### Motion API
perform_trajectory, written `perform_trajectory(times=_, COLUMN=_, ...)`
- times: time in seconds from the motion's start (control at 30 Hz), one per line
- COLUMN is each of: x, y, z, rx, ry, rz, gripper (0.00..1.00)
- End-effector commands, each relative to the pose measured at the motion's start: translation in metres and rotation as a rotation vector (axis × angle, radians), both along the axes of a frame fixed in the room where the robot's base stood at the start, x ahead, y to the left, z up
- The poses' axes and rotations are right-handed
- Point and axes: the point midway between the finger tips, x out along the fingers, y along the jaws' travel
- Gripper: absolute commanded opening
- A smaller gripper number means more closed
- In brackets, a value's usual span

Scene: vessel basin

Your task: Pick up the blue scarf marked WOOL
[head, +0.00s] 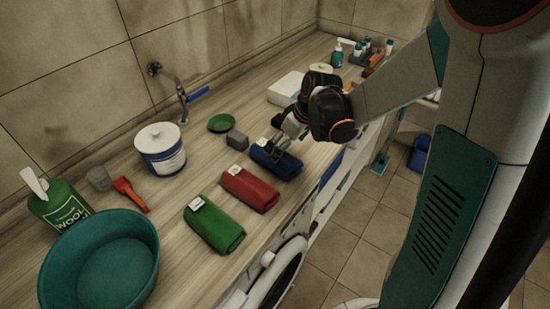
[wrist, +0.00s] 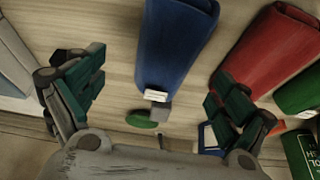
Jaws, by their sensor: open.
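The rolled blue scarf (head: 277,162) lies on the wooden counter beyond the red one, with a small white tag at its wall-side end; its lettering is too small to read. My gripper (head: 281,140) is over the tag end of the blue scarf in the head view and partly hides it. In the wrist view the fingers of my gripper (wrist: 157,96) are spread wide and empty. The blue scarf (wrist: 178,42) runs from the top edge down to its tag between them, apart from both fingers.
A red scarf (head: 250,189) and a green scarf (head: 214,227) lie beside it. A grey block (head: 237,139) and green dish (head: 221,123) sit close on the wall side. A white tub (head: 161,153) and teal basin (head: 100,264) stand further left. The counter's front edge is near.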

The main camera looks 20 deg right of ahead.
Motion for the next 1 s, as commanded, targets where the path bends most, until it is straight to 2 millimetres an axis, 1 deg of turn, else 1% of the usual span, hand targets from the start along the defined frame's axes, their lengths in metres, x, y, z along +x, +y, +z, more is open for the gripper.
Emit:
perform_trajectory(times=0.03, x=0.002, y=0.002, z=-0.007, rx=0.000, ry=0.000, rz=0.001, gripper=0.93)
perform_trajectory(times=0.1, x=0.004, y=0.003, z=-0.011, rx=0.000, ry=0.000, rz=0.000, gripper=0.93)
perform_trajectory(times=0.33, x=0.007, y=0.007, z=-0.021, rx=0.000, ry=0.000, rz=0.000, gripper=0.93)
perform_trajectory(times=0.5, x=0.015, y=0.019, z=-0.042, rx=0.000, ry=-0.001, rz=0.001, gripper=0.93)
perform_trajectory(times=0.63, x=0.020, y=0.021, z=-0.057, rx=0.001, ry=-0.001, rz=-0.001, gripper=0.93)
perform_trajectory(times=0.7, x=0.022, y=0.022, z=-0.060, rx=0.001, ry=-0.001, rz=-0.001, gripper=0.93)
perform_trajectory(times=0.9, x=0.022, y=0.022, z=-0.059, rx=0.001, ry=-0.001, rz=-0.001, gripper=0.93)
perform_trajectory(times=0.97, x=0.022, y=0.022, z=-0.059, rx=0.001, ry=-0.001, rz=-0.001, gripper=0.80)
perform_trajectory(times=1.0, x=0.022, y=0.022, z=-0.059, rx=0.001, ry=-0.001, rz=-0.001, gripper=0.71)
